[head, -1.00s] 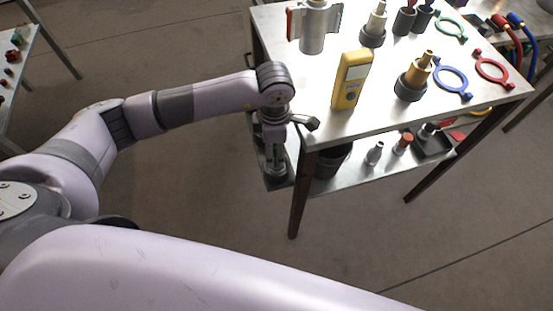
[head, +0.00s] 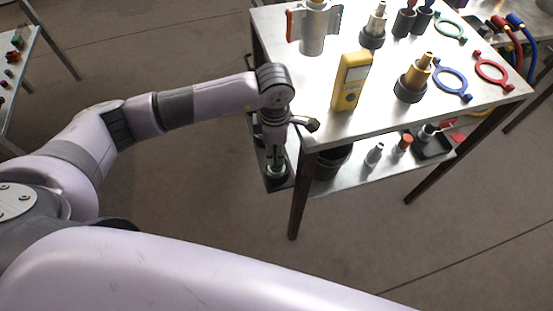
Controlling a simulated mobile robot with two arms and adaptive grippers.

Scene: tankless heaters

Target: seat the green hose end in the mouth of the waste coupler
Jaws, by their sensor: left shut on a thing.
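My left gripper (head: 275,150) points down beside the left edge of the metal table, over the lower shelf. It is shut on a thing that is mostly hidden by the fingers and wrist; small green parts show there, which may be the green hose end. Just below the fingers is a small grey round fitting (head: 277,172), possibly the waste coupler, over a dark tray. Whether the held thing touches it or sits in its mouth cannot be told. My right gripper is not in view.
The tabletop (head: 325,127) carries a yellow meter (head: 351,82), a brass fitting (head: 417,75), a silver cylinder (head: 313,38) and coloured rings. A table leg (head: 297,205) stands close to the gripper. A dark bucket (head: 332,161) and small fittings sit on the lower shelf.

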